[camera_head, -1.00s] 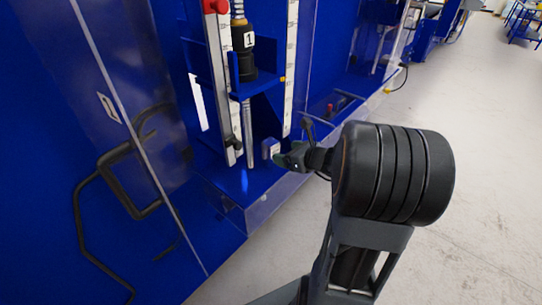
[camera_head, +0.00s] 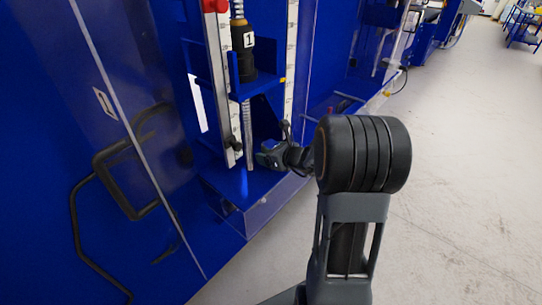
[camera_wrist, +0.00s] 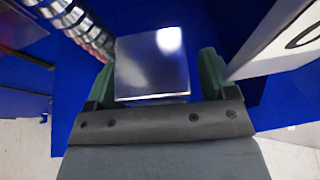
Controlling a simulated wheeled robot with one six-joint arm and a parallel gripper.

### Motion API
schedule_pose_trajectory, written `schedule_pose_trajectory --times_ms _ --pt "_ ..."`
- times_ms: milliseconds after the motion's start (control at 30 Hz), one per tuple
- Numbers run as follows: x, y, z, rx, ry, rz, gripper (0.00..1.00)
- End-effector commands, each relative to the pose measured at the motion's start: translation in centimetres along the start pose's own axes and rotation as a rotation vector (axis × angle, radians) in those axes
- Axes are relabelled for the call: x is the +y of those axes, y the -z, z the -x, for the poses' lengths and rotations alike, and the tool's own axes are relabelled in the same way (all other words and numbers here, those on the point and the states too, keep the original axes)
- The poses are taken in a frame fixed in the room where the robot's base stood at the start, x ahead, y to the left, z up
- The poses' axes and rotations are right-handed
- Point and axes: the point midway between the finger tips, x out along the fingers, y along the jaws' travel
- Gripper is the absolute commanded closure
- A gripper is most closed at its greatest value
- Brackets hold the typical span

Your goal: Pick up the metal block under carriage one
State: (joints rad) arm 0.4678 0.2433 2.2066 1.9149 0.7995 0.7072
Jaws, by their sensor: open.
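The metal block (camera_wrist: 152,64) is a shiny silver square in the wrist view, lying between the two green fingers of my gripper (camera_wrist: 156,80). In the head view my gripper (camera_head: 268,157) is at the blue shelf beneath carriage one (camera_head: 243,60), which bears a "1" label. There the block is hidden behind my gripper.
A ribbed metal rod (camera_wrist: 80,25) stands close to the left of the block. A white scale strip (camera_wrist: 285,40) is close on the right. The blue shelf (camera_head: 232,185) has a clear low front guard (camera_head: 262,210). Open floor lies to the right.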

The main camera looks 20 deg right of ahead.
Motion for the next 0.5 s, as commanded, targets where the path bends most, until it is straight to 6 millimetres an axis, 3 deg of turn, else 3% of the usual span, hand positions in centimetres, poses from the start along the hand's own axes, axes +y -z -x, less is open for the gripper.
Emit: schedule_pose_trajectory --times_ms 100,500 --pt "0.0 0.0 0.02 0.0 0.0 0.0 0.24" --pt "-0.01 0.01 0.05 0.0 0.0 0.0 0.63"
